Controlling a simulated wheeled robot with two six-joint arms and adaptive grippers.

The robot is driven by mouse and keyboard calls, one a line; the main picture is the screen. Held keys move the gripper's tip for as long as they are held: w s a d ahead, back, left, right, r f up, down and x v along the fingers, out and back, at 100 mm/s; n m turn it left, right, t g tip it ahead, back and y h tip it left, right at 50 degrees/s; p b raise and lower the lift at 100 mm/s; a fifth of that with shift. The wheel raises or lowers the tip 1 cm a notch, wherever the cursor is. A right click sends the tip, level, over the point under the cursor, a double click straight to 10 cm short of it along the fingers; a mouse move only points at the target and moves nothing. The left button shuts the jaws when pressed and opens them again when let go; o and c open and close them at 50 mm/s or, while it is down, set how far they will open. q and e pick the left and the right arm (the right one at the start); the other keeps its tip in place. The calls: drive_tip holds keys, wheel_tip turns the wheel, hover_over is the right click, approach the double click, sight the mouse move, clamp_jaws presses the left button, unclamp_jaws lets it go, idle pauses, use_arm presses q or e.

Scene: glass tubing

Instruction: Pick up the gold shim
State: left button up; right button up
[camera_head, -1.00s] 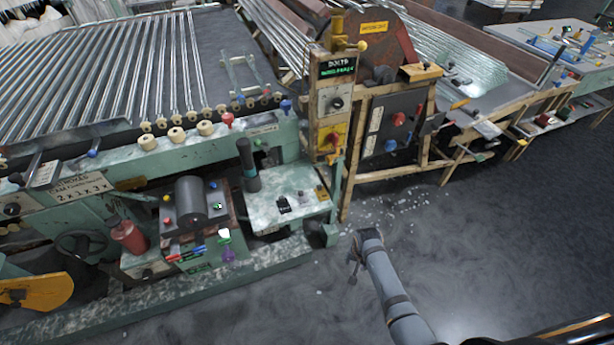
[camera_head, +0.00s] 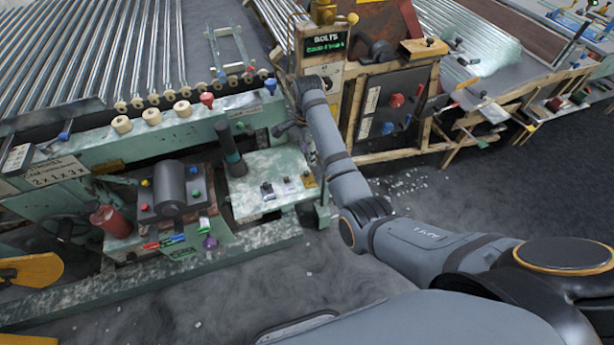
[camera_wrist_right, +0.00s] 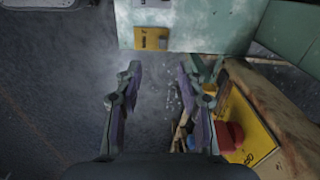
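The gold shim (camera_head: 308,181) is a small gold plate at the right end of the pale, green-speckled shelf (camera_head: 255,205). It also shows in the right wrist view (camera_wrist_right: 151,38), lying near the edge of the shelf, beyond my fingertips. My right gripper (camera_head: 282,129) is above and behind the shelf in the head view, apart from the shim. In the right wrist view its two fingers (camera_wrist_right: 159,75) are spread with nothing between them. My left gripper is not in view.
A dark piece (camera_head: 267,190) and a silver piece (camera_head: 288,186) lie left of the shim. The wooden-framed cabinet (camera_head: 390,100) is close on the right. A red knob (camera_wrist_right: 229,136) shows beside my right finger.

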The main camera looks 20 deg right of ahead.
sight(306, 172)
drive_tip(key=f, duration=0.9)
drive_tip(key=shift+w+a+f, duration=0.15)
drive_tip(key=shift+w+f, duration=0.15)
drive_tip(key=shift+f, duration=0.1)
clamp_jaws()
